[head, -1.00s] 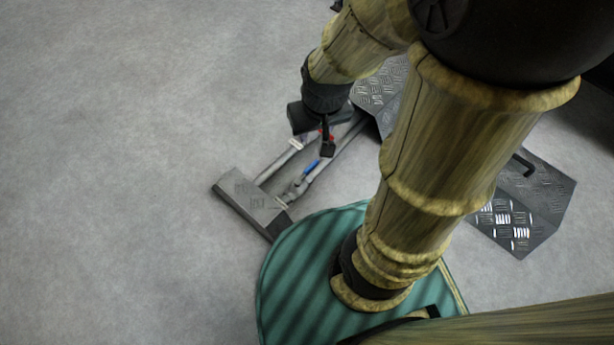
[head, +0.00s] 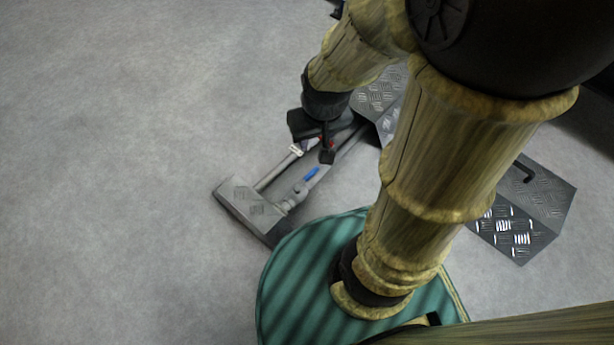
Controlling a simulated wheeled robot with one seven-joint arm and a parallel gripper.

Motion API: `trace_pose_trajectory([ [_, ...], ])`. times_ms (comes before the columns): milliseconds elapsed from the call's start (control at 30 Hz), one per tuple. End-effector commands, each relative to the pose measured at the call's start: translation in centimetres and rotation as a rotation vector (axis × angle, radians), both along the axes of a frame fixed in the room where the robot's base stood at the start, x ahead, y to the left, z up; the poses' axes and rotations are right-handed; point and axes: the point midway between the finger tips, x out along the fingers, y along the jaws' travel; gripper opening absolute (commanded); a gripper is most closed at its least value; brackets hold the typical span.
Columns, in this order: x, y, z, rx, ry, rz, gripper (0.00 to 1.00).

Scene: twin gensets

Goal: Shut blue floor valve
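The blue valve handle (head: 311,174) is a short lever on the right-hand grey pipe (head: 345,142), low over the floor. It looks roughly in line with that pipe. My gripper (head: 327,152) points down just above and right of the blue handle in the picture, with a visible gap between them. A dark finger and a bit of red show at its tip; I cannot tell whether the red is part of the gripper or a thing behind it. The finger spacing is hidden, and so is the pipe behind the gripper.
A second pipe (head: 272,177) with a pale lever (head: 296,150) runs at the left. More tread plate (head: 520,205) lies at right, with a dark handle. Open grey floor (head: 120,150) fills the left.

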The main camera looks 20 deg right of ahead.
Motion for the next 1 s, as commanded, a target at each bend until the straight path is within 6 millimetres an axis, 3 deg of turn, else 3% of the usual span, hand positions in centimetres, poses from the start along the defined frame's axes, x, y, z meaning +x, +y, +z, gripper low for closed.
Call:
trace_pose_trajectory([
  [300, 0.0, 0.0, 0.1, 0.0, 0.0, 0.0, 0.35],
  [467, 0.0, 0.0, 1.7, 0.0, 0.0, 0.0, 0.35],
  [1000, 0.0, 0.0, 15.5, 0.0, 0.0, 0.0, 0.35],
])
